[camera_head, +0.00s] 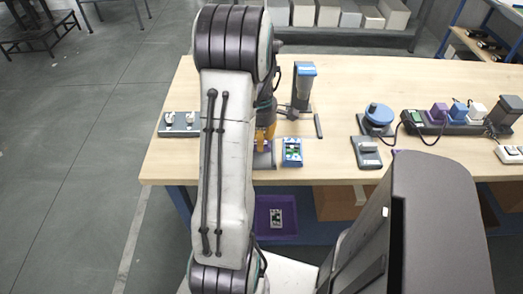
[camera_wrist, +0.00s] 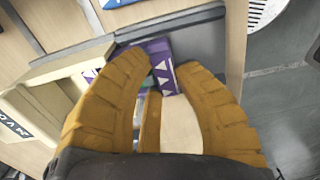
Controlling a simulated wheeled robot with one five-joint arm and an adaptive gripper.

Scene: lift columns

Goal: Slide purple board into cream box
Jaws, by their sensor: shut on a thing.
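A cream box (camera_wrist: 40,105) with a dark label lies to the left, beside the left finger. I cannot tell whether the board touches it. In the head view my gripper (camera_head: 265,136) points down near the table's front edge, with a bit of purple (camera_head: 262,160) below it. My arm hides much of this spot.
A blue-framed device (camera_head: 292,152) stands just right of my gripper. A blue-topped stand (camera_head: 304,85) is behind it. A grey socket plate (camera_head: 179,124) lies left of my arm. A blue round device (camera_head: 378,115) and a power strip (camera_head: 455,122) are further right. Bare table (camera_head: 345,95) lies between.

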